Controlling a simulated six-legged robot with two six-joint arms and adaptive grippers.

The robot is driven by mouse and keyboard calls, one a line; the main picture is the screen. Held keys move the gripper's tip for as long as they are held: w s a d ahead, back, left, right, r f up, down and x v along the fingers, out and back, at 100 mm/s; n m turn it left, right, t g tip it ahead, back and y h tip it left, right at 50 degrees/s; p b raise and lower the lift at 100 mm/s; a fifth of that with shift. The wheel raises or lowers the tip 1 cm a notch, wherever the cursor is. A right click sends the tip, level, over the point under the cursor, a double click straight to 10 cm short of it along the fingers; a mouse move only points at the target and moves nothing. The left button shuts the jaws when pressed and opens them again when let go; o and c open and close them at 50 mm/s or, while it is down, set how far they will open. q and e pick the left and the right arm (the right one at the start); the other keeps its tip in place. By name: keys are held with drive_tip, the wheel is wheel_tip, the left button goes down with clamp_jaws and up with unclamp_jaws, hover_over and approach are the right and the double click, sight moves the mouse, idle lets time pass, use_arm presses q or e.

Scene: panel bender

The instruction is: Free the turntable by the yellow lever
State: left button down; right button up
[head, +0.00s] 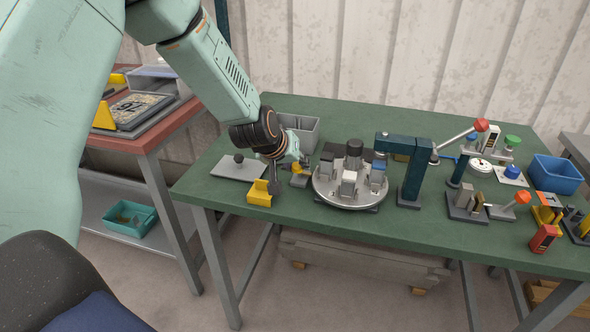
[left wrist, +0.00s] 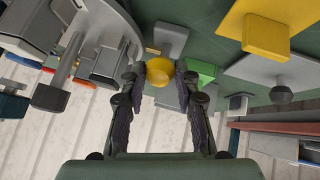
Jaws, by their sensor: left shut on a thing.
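The round grey turntable (head: 350,190) stands near the middle of the green table, with several small blocks and posts on it. My left gripper (head: 293,168) is at its left edge, reaching down from above. In the left wrist view my left gripper (left wrist: 160,78) is shut on the yellow lever's round knob (left wrist: 160,70), with one finger on each side. The lever's lower part is hidden behind the knob and fingers. The turntable's rim (left wrist: 125,25) shows at upper left there. My right gripper is not in view.
A yellow block (head: 260,193) and a grey plate with a dark knob (head: 230,168) lie left of the turntable. A grey bin (head: 300,128) is behind. A dark teal press (head: 411,180) stands close on the right. A blue bin (head: 556,175) is far right.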

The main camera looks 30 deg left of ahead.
use_arm(q)
drive_tip(key=shift+s+d+f, duration=0.15)
drive_tip(key=shift+s+f, duration=0.15)
drive_tip(key=c, duration=1.4)
unclamp_jaws()
drive_tip(key=o, duration=0.4)
drive_tip(key=shift+r, duration=0.2)
drive_tip(key=shift+w, duration=0.15)
drive_tip(key=shift+v, duration=6)
drive_tip(key=shift+f, duration=0.1)
